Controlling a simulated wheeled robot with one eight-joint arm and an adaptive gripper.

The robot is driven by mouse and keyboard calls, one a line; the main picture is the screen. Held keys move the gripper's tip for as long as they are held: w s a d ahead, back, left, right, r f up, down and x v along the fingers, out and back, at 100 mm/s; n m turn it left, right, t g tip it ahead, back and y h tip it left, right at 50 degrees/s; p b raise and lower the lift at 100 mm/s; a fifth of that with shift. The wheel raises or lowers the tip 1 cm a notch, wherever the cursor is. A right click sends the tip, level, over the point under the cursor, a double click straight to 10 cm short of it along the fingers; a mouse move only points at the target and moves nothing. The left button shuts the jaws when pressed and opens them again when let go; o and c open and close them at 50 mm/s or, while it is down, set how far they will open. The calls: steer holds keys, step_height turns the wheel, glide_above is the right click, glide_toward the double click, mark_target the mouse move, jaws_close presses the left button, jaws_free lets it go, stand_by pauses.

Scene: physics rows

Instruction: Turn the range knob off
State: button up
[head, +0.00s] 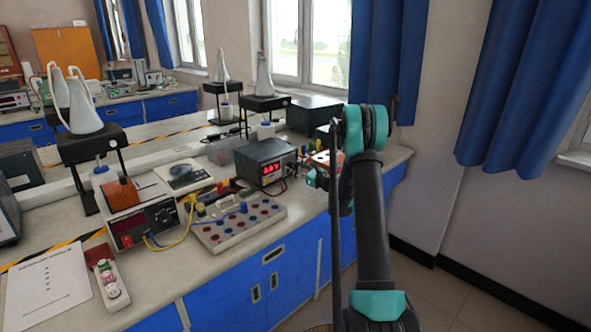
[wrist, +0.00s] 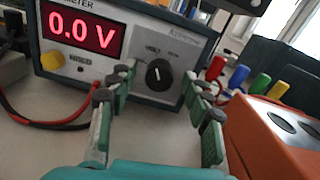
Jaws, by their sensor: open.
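The range knob (wrist: 158,74) is a round black dial with a light mark, on the light front panel of a dark voltmeter (wrist: 148,14) whose red display (wrist: 78,31) reads 0.0 V. The meter also shows in the head view (head: 251,151), on the bench left of my arm. My gripper (wrist: 161,84) is open, its green-padded fingers on either side of the knob in the wrist view. The gap between fingertips and knob is hard to judge. In the head view my gripper (head: 316,179) is small and partly hidden by my arm.
An orange box (wrist: 275,135) lies close to the right finger in the wrist view, with colored plugs (wrist: 238,78) behind it. Red and black cables (wrist: 45,118) run at left. In the head view a terminal board (head: 238,225) stands in front of the meter. Floor at right is clear.

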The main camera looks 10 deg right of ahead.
jaws_close()
stand_by(0.3)
steer(key=shift+n, duration=0.4)
steer(key=n, duration=0.9)
steer(key=shift+s+a, duration=0.1)
stand_by(0.3)
jaws_free()
